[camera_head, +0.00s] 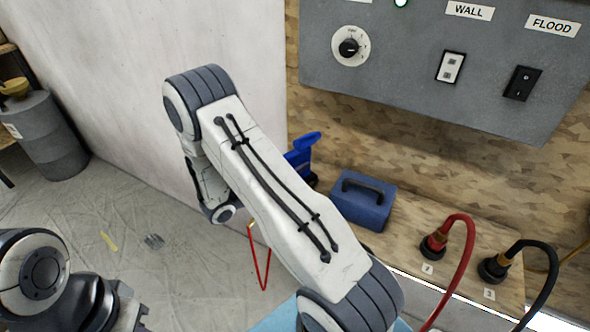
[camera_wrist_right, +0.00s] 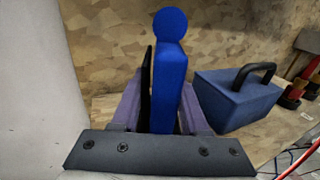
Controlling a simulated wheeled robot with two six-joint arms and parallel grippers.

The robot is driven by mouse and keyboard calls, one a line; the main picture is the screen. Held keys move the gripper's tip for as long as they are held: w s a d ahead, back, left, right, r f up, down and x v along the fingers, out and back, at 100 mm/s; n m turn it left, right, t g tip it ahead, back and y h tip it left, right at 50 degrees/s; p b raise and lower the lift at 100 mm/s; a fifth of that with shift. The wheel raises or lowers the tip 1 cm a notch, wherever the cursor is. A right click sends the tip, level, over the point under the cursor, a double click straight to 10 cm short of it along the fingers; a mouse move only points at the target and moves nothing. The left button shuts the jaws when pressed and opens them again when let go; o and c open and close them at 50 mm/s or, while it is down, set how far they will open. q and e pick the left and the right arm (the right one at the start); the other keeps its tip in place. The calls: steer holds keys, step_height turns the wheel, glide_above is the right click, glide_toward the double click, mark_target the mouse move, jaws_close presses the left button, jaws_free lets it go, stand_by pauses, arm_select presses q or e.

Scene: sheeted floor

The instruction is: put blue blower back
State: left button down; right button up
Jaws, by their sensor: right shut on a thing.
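The blue blower (camera_head: 304,150) shows in the head view just past my right arm, near the back wall, with its lower part hidden. In the right wrist view the blower (camera_wrist_right: 170,85) stands upright between the fingers of my right gripper (camera_wrist_right: 160,108), which is shut on it. I cannot tell whether the blower touches the wooden shelf. In the head view my right arm hides most of that gripper. Only part of my left arm shows at the lower left, and its gripper is out of view.
A blue box with a black handle (camera_head: 363,201) sits on the wooden shelf (camera_head: 408,222), right of the blower. Red (camera_head: 433,245) and black (camera_head: 493,268) cable connectors stand farther right. A grey switch panel (camera_head: 415,75) hangs above. A pale wall (camera_head: 120,90) is at left.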

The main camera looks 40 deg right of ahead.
steer(key=shift+f, duration=0.85)
steer(key=shift+f+b, duration=0.3)
steer(key=shift+f, duration=0.15)
steer(key=o, duration=0.8)
